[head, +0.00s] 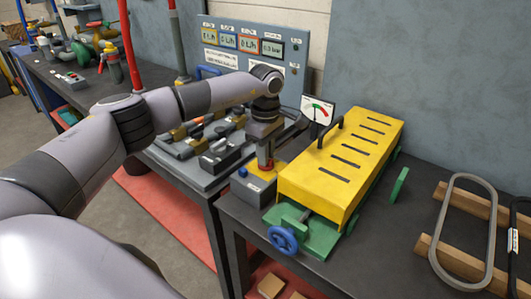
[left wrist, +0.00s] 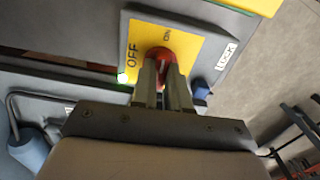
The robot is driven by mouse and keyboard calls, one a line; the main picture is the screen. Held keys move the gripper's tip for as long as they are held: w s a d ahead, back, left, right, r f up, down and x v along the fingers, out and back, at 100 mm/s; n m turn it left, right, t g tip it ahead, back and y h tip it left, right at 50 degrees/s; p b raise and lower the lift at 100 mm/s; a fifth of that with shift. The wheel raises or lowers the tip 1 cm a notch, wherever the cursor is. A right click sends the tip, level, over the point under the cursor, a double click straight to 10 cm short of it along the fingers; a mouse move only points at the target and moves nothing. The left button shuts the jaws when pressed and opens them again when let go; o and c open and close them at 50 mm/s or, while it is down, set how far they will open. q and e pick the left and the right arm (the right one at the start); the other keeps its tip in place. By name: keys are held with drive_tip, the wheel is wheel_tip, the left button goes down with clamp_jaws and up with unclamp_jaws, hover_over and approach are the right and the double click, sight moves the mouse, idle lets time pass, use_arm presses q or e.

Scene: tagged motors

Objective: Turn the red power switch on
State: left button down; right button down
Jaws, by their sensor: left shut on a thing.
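The red power switch (left wrist: 158,54) sits on a yellow plate (left wrist: 200,45) marked OFF and ON, in the left wrist view. In the head view the switch (head: 266,164) shows as a small red part on a grey box (head: 247,190) at the table's left end. My left gripper (left wrist: 163,72) reaches down from above and is shut on the red switch. Its fingers hide part of the handle, and I cannot tell exactly which mark it points to. My right gripper is not in view.
A yellow slotted cover (head: 340,160) with a black handle stands close right of the switch box. A dial gauge (head: 318,110) stands behind. A blue handwheel (head: 283,239) juts out at the front.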

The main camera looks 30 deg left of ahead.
use_arm(q)
drive_tip(key=shift+d+r+m, duration=0.1)
drive_tip(key=shift+r+m, duration=0.05)
drive_tip(key=shift+m, duration=0.25)
drive_tip(key=c, duration=1.1)
unclamp_jaws()
drive_tip(key=shift+r, duration=3.55)
